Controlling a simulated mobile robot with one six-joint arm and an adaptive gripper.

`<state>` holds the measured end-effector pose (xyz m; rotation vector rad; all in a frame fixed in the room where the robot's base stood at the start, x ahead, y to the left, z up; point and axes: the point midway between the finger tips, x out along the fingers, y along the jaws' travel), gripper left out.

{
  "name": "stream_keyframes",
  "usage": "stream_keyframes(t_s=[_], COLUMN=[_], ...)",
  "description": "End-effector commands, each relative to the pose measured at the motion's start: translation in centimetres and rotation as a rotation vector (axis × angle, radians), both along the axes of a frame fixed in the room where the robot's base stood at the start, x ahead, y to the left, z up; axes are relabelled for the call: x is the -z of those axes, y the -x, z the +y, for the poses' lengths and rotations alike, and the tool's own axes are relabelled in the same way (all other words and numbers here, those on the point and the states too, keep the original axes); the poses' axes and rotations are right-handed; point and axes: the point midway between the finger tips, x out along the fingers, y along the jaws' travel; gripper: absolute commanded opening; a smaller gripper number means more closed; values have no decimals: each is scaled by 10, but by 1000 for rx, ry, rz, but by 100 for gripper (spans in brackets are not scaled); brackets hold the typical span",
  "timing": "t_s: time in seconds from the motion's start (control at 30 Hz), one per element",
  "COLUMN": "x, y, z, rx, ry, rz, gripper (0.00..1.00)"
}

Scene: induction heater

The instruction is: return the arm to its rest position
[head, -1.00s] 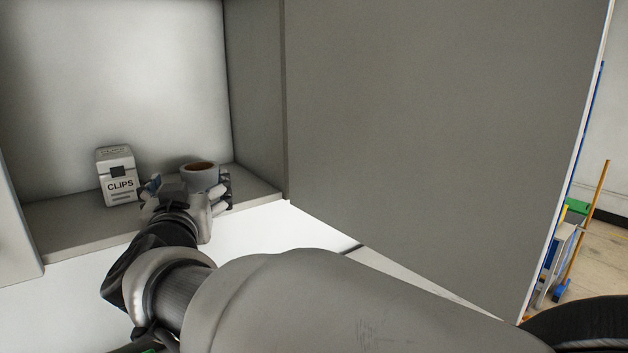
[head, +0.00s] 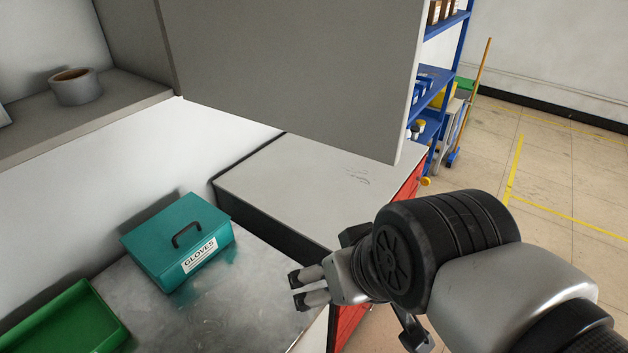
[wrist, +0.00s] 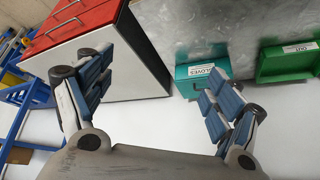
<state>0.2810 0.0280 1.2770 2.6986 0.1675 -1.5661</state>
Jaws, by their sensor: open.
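My gripper (head: 308,287) is in the lower middle of the head view, above the front edge of the metal bench and apart from everything. It points left and holds nothing. In the wrist view my gripper (wrist: 158,103) shows its two blue-padded fingers wide apart with nothing between them. My arm comes in from the lower right and is folded back from the cabinet. A grey roll of tape (head: 75,86) sits on the shelf of the open wall cabinet (head: 110,103) at the upper left.
A teal box labelled GLOVES (head: 178,240) and a green bin (head: 72,322) stand on the metal bench (head: 235,300). A red cabinet with a pale top (head: 320,180) is behind my gripper. The open cabinet door (head: 290,70) hangs above. The floor at right is clear.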

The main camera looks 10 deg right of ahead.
Motion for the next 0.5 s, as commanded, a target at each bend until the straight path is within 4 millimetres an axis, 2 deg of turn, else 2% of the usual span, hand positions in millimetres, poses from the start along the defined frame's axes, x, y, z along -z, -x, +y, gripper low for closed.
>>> stream_keyframes(t_s=[0.03,0.1,0.17,0.5], x=[8,17,20,24], y=[16,32,40,43], z=[-13,-24,-29,-30], rx=[42,80,98,103], ry=[17,35,43,47], rz=[37,81,102,112], gripper=[84,84,84,84])
